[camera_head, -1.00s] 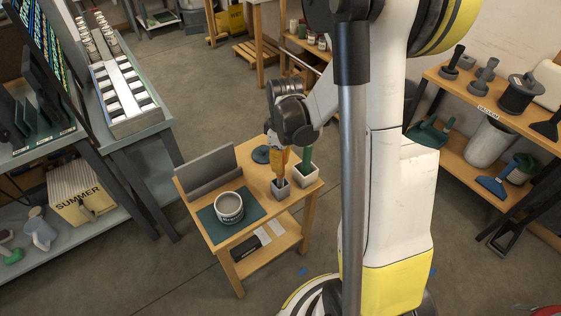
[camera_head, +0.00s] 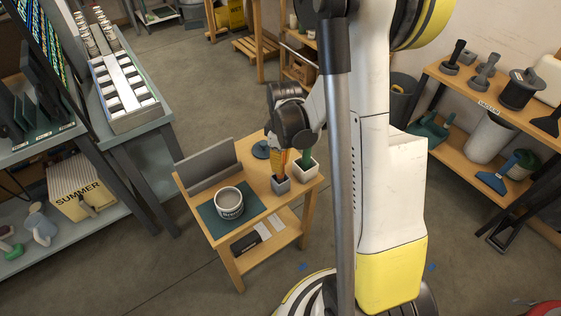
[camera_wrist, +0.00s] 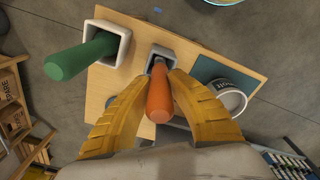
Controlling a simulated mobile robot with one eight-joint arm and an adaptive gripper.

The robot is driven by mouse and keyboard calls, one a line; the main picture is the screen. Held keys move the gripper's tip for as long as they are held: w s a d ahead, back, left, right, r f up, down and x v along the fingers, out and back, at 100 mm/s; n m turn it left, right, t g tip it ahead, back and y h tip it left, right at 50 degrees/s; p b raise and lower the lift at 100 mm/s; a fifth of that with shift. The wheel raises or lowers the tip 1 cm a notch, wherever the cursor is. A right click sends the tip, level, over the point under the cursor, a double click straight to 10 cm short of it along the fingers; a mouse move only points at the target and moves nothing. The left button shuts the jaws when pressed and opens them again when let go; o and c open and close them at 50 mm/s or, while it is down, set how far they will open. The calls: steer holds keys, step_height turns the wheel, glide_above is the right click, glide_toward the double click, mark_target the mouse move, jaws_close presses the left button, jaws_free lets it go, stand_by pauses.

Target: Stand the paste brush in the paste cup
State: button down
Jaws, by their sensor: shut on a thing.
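An orange-handled brush (camera_wrist: 159,95) is between the yellow fingers of my gripper (camera_wrist: 159,78), which is shut on it. Its lower end points into a small grey square cup (camera_head: 281,186) on the small wooden table; the cup also shows in the wrist view (camera_wrist: 161,53). The lower tip is hidden, so I cannot tell if it touches the cup's bottom. A white round can (camera_head: 229,204) with a dark label stands on a green mat (camera_head: 211,222). I cannot read its label; which vessel is the paste cup is unclear.
A white square pot (camera_head: 305,171) with a green handle (camera_wrist: 82,55) stands beside the grey cup, close to my gripper. A grey upright panel (camera_head: 208,167) edges the table (camera_head: 258,217). A dark disc (camera_head: 261,150) lies behind. Shelves flank both sides.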

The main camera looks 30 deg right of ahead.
steer(key=shift+f, duration=0.7)
steer(key=c, duration=1.3)
jaws_free()
steer(key=r, duration=1.2)
steer(key=shift+s+d, duration=0.1)
steer(key=shift+s, duration=0.15)
steer(key=s+a+r+m+t, duration=0.2)
steer(key=s+a+r, duration=0.1)
steer(key=a, duration=0.1)
steer(key=s+a+r+m+t, duration=0.2)
steer(key=s+a+r, duration=0.2)
steer(key=a, duration=0.1)
steer(key=s+a+r+m+t, duration=0.2)
steer(key=s+a+r, duration=0.1)
steer(key=a, duration=0.1)
steer(key=shift+s+a+r+m+t, duration=0.2)
steer(key=shift+a+m+t, duration=0.1)
steer(key=shift+a+m, duration=0.1)
